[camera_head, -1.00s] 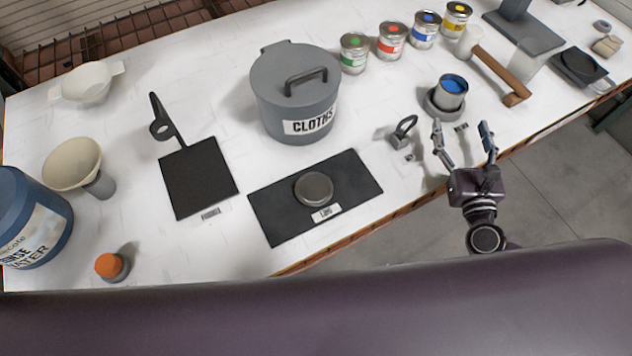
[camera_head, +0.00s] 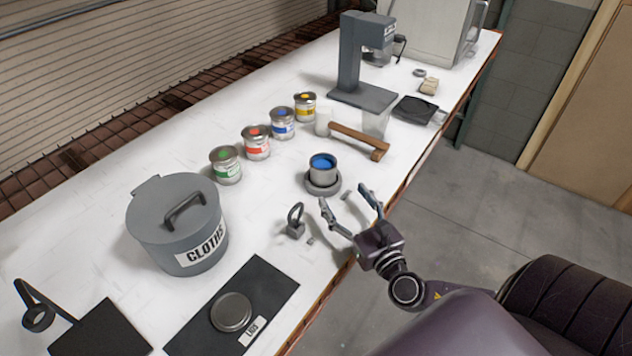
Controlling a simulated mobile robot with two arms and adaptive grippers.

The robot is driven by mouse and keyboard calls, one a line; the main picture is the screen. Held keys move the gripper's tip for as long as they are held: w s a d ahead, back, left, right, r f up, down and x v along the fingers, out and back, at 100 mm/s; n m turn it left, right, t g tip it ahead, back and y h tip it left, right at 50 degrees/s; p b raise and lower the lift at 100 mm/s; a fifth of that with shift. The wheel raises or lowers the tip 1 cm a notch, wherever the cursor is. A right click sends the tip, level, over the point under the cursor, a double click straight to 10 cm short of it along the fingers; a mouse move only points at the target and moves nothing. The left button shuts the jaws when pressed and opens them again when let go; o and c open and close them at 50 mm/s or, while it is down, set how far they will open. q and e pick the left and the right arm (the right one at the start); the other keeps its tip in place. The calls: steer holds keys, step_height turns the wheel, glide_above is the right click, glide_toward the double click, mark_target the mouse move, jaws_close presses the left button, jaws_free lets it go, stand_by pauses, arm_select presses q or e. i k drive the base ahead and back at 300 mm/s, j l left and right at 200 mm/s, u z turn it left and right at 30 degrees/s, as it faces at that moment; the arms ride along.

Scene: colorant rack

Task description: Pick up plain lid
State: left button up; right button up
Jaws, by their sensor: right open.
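The plain lid (camera_head: 231,312) is a round grey metal disc. It lies flat on a dark mat (camera_head: 270,287) with a small label reading LIDS, near the table's front edge. My right gripper (camera_head: 346,206) is open and empty over the front edge, to the right of the mat and well apart from the lid. Its fingers point toward an open can of blue colorant (camera_head: 323,172) that stands in a grey round holder (camera_head: 324,190). My left gripper is not in view.
A grey bin labelled CLOTHS (camera_head: 176,225) stands left of the mat. A small ringed weight (camera_head: 296,224) sits between mat and gripper. Several colorant cans (camera_head: 256,143) stand behind. A mallet (camera_head: 360,140) and a grey stand (camera_head: 350,60) are farther right.

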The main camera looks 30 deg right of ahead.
mark_target(232, 310)
steer(key=k+j, duration=0.25)
steer(key=j, duration=0.15)
steer(key=k+j, duration=0.25)
steer(key=j, duration=0.15)
steer(key=i+j, duration=0.1)
steer(key=j, duration=0.6)
